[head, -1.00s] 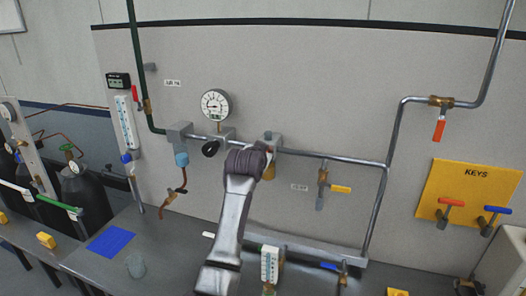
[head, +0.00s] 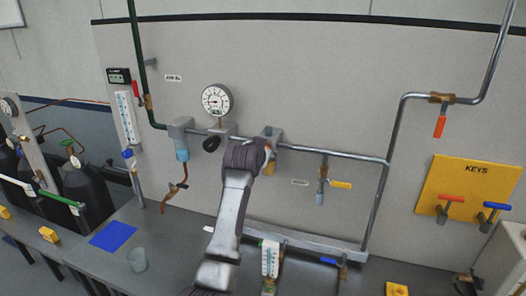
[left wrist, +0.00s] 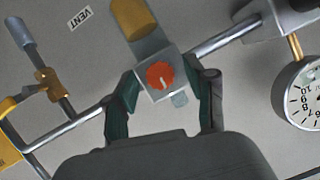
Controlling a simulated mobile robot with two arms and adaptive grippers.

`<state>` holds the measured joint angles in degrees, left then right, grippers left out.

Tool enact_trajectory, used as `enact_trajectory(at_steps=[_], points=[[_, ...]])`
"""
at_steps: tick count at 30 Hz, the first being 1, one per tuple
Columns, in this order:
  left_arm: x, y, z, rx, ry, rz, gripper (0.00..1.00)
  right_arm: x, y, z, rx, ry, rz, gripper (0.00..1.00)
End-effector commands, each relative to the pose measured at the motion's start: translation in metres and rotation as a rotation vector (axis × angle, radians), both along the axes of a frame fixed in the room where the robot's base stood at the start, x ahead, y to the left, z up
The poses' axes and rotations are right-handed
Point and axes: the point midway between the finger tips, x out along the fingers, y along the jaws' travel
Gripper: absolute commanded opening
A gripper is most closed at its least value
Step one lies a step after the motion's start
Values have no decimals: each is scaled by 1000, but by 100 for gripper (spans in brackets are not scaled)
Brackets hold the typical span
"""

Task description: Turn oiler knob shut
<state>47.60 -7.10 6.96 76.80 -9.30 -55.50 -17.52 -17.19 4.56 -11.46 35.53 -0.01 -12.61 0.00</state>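The oiler is a grey block (head: 273,134) with an amber bowl (head: 269,169) on the wall pipe, right of the gauge, partly hidden by my left arm. In the left wrist view its round orange knob (left wrist: 160,76) faces the camera, with a pale pointer mark. The amber bowl (left wrist: 133,18) lies beyond it. My left gripper (left wrist: 169,84) is open, its green fingers on either side of the block and knob. A gap shows between the knob and each finger. In the head view its wrist covers the fingers. My right gripper is not in view.
A pressure gauge (head: 216,99) and a black knob (head: 211,144) sit left of the oiler. A yellow-handled valve (head: 340,185) hangs to the right. The yellow KEYS board (head: 468,190) is far right. A blue mat (head: 113,237) and a cup (head: 137,260) are on the bench.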

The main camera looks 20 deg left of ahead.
Motion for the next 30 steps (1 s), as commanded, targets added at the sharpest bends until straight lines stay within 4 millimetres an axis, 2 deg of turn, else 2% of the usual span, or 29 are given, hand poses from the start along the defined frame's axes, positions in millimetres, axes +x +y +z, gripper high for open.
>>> enact_trajectory(at_steps=[6,10,24,30], points=[[-1,0,2,1,-3,0,55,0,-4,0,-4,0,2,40],[-9,-1,6,2,-5,0,55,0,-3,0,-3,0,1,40],[-92,-6,38,1,-3,0,55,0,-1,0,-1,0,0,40],[-109,-7,44,1,-1,-1,55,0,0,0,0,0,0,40]])
